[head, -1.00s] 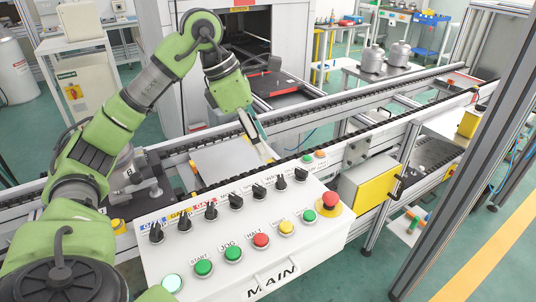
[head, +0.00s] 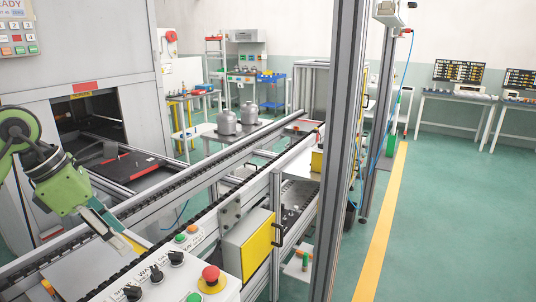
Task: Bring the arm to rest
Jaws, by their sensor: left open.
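My left arm (head: 60,185), green and grey, comes in at the left edge. Its left gripper (head: 122,240) points down and to the right over the near conveyor, just behind the control panel. The fingers look apart with nothing between them. The gap between the fingertips and the conveyor cannot be judged from this view. My right gripper is not in view.
The white control panel (head: 228,292) with knobs and a red emergency button (head: 211,275) is close below the gripper. A conveyor rail (head: 200,180) runs behind it. Two grey compressors (head: 227,122) stand on a back table.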

